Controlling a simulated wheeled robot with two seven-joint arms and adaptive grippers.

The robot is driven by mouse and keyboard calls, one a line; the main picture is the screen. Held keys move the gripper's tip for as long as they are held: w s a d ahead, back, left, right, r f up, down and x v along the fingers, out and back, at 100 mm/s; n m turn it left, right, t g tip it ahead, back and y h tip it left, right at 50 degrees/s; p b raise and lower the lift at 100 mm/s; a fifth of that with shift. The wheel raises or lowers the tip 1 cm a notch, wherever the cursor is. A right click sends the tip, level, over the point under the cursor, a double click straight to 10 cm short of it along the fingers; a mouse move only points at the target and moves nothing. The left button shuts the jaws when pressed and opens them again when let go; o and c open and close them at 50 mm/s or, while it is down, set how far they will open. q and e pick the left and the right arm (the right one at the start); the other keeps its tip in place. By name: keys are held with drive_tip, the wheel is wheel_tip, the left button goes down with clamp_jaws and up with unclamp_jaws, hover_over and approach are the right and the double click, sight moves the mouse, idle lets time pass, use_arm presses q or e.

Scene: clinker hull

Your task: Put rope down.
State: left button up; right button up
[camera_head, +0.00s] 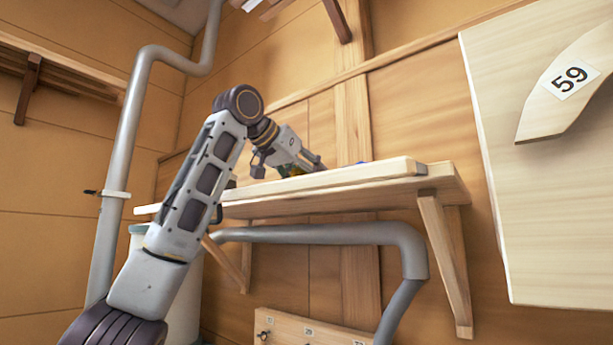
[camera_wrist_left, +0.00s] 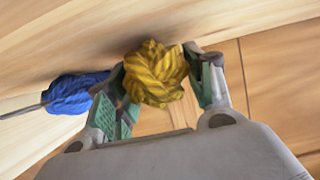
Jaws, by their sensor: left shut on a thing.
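In the left wrist view a yellow rope bundle (camera_wrist_left: 155,75) sits between the green-padded fingers of my left gripper (camera_wrist_left: 160,85), which is shut on it. The rope is right against or just over the pale wooden shelf surface; I cannot tell whether it touches. In the head view my left gripper (camera_head: 318,166) reaches over the wooden shelf (camera_head: 445,180), and only a small bit of yellow shows at its fingers. My right gripper is not in view.
A blue rope bundle (camera_wrist_left: 75,93) lies on the shelf beside the yellow one. A pale board (camera_head: 350,176) lies along the shelf's front. A grey pipe (camera_head: 340,234) runs below the shelf. A large panel (camera_head: 540,190) with a piece labelled 59 (camera_head: 568,80) stands at the right.

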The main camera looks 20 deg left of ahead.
use_arm(q)
drive_tip(key=shift+f, duration=0.1)
drive_tip(key=o, duration=1.1)
drive_tip(key=shift+o, duration=0.2)
drive_tip(key=b+v, duration=0.2)
drive_tip(key=v, duration=1)
